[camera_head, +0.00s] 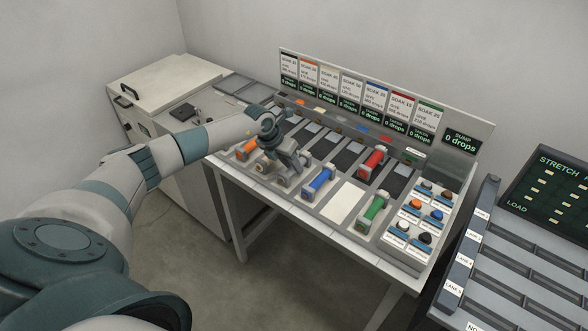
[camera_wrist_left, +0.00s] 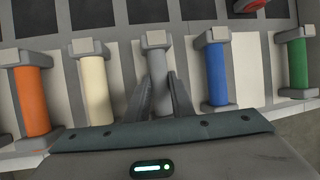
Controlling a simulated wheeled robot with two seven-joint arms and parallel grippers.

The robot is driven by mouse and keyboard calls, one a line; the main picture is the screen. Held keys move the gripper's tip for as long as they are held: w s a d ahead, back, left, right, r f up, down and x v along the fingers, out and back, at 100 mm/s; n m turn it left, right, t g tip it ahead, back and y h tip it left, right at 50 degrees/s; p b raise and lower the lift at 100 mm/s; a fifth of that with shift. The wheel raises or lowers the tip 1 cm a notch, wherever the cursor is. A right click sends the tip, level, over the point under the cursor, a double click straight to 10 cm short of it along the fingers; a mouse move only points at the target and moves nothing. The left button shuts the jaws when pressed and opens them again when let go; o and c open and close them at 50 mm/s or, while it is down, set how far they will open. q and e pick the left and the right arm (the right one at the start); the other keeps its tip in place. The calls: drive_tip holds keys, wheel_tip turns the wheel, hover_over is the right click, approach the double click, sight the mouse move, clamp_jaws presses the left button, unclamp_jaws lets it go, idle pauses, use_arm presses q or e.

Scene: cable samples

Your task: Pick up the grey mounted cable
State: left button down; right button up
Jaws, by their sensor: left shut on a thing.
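The grey mounted cable (camera_wrist_left: 156,66) is a short grey cylinder with a pale block at its far end. In the left wrist view it stands in the row between the cream cable (camera_wrist_left: 95,88) and the blue cable (camera_wrist_left: 217,74). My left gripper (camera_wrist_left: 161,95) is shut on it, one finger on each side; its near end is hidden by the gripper. In the head view my left gripper (camera_head: 289,161) is low over the front row of the bench, left of the blue cable (camera_head: 318,181), and mostly hides the grey cable. My right gripper is not in view.
An orange cable (camera_head: 247,148), a red cable (camera_head: 372,161) and a green cable (camera_head: 375,207) are on the bench. A button panel (camera_head: 421,218) is at its right end. Soak signs (camera_head: 352,93) stand along the back. A rack with lanes (camera_head: 510,250) is further right.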

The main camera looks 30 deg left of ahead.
use_arm(q)
drive_tip(key=shift+r, duration=0.15)
drive_tip(key=shift+r+b, duration=0.55)
drive_tip(key=shift+b, duration=0.05)
wheel_tip(320, 180, up, 2)
drive_tip(key=shift+r+b, duration=0.2)
drive_tip(key=shift+b, duration=0.6)
drive_tip(key=d+r+b, duration=0.4)
drive_tip(key=d+r, duration=0.3)
drive_tip(key=d, duration=0.4)
drive_tip(key=shift+w+d+r, duration=0.15)
drive_tip(key=shift+d, duration=0.15)
drive_tip(key=shift+d+b, duration=0.15)
drive_tip(key=shift+b, duration=0.15)
